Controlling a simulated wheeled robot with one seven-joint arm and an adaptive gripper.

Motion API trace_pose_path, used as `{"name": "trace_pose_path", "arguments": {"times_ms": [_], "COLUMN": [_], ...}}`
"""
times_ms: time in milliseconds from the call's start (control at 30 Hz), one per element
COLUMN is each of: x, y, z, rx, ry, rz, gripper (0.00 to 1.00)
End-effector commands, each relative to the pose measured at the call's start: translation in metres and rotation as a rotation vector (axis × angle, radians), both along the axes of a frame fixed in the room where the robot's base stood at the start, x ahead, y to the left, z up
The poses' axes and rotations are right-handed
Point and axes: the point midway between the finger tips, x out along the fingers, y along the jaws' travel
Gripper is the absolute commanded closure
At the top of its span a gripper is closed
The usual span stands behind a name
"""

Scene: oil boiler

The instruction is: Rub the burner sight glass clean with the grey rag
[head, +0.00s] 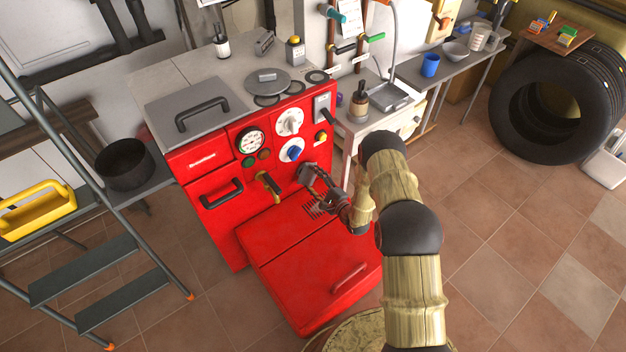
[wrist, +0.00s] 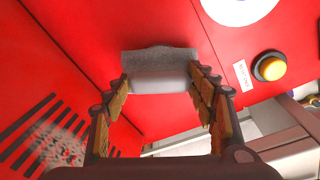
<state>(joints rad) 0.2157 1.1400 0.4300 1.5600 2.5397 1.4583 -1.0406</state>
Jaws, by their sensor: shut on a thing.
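My gripper (wrist: 160,84) is shut on the grey rag (wrist: 158,58), which is folded into a block between the fingertips in the wrist view. The rag is up against or very close to the red boiler front; I cannot tell if it touches. In the head view my gripper (head: 322,183) is at the right part of the red boiler (head: 222,218), below the blue dial, with the rag (head: 306,174) at its tip. I cannot make out the burner sight glass; the rag and gripper may hide it.
A brass-coloured lever (head: 268,186) sticks out left of my gripper. The red burner cover (head: 315,262) juts out below, with vent slots (wrist: 35,130) close by in the wrist view. A yellow button (wrist: 270,67) is at the right. A stepladder (head: 95,275) stands at the left.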

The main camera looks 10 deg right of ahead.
Motion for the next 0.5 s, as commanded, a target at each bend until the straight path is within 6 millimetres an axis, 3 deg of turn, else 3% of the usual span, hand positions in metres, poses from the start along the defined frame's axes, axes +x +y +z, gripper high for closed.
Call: {"name": "trace_pose_path", "arguments": {"times_ms": [500], "x": [0.0051], "y": [0.0021], "z": [0.0001], "rx": [0.000], "ry": [0.000], "rz": [0.001], "gripper": [0.87]}}
